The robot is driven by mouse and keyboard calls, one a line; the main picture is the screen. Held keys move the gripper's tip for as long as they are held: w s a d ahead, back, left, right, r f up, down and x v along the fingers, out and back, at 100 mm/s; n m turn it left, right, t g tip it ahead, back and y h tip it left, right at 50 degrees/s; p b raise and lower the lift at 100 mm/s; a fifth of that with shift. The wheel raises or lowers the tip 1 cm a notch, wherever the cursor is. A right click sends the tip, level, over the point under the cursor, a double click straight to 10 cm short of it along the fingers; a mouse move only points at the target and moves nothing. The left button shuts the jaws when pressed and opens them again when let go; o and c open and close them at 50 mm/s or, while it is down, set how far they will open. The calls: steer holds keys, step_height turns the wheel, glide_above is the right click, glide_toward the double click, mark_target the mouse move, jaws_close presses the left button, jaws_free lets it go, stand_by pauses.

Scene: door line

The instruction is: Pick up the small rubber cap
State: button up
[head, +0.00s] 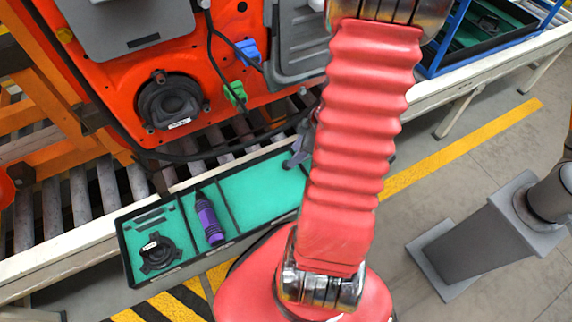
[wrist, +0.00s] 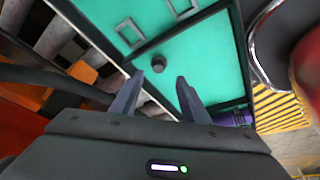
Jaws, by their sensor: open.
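A small round dark cap (wrist: 158,63), which looks like the rubber cap, lies on the teal floor of the tray (wrist: 217,55) in the wrist view. My gripper (wrist: 159,79) is open and empty, its two fingers pointing toward the cap. The cap appears just beyond the gap between the fingertips; I cannot tell the height above the floor. In the head view, part of my gripper (head: 296,156) shows over the right compartment of the tray (head: 240,238), and my arm hides the rest. I cannot make out the cap there.
Two grey rectangular frames (wrist: 130,31) lie beyond the cap. The tray's other compartments hold a purple-and-black bottle (head: 209,219) and a round black part (head: 158,253). An orange door panel (head: 150,70) with a hanging cable stands behind, above the rollers. A grey post (head: 490,240) stands at right.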

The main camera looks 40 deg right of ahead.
steer(key=shift+w+a+f, duration=0.1)
steer(key=shift+f, duration=0.35)
steer(key=shift+x, duration=2.6)
steer(key=shift+w, duration=0.15)
steer(key=shift+c, duration=0.4)
jaws_close()
